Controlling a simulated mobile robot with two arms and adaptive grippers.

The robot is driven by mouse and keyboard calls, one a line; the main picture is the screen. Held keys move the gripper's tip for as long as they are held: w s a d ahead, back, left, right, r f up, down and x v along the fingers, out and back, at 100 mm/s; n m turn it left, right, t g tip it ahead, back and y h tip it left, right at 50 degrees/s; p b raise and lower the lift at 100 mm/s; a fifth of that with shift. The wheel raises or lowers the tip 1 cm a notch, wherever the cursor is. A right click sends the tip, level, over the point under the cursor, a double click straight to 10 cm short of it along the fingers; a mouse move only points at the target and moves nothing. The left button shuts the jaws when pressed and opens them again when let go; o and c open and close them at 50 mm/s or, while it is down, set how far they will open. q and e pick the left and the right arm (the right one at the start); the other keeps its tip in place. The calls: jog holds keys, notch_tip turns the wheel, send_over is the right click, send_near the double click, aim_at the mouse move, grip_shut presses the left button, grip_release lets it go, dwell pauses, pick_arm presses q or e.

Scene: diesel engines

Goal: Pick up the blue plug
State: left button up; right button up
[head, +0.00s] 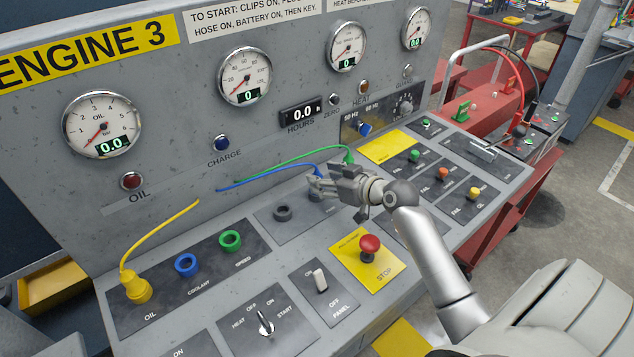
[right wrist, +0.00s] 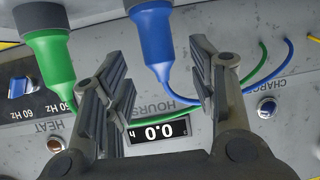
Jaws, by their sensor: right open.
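The blue plug (right wrist: 155,45) shows large at the top of the right wrist view, its blue cable curving off to the right. The open fingers of my right gripper (right wrist: 160,85) stand to either side of its line, with a visible gap from each finger. In the head view my right gripper (head: 330,184) is at the sockets in the middle of the panel and hides most of the blue plug. The blue cable (head: 265,180) runs left from there. My left gripper is not in view.
A green plug (right wrist: 48,60) stands close beside the left finger; it also shows in the head view (head: 348,157). A yellow plug (head: 137,288) sits in the OIL socket. Blue (head: 186,264) and green (head: 230,241) sockets are empty.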

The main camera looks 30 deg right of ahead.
aim_at(316, 174)
jog(key=shift+p+x, duration=0.45)
jog(key=shift+x, duration=1.5)
jog(key=shift+s, duration=0.1)
jog(key=c, duration=1.2)
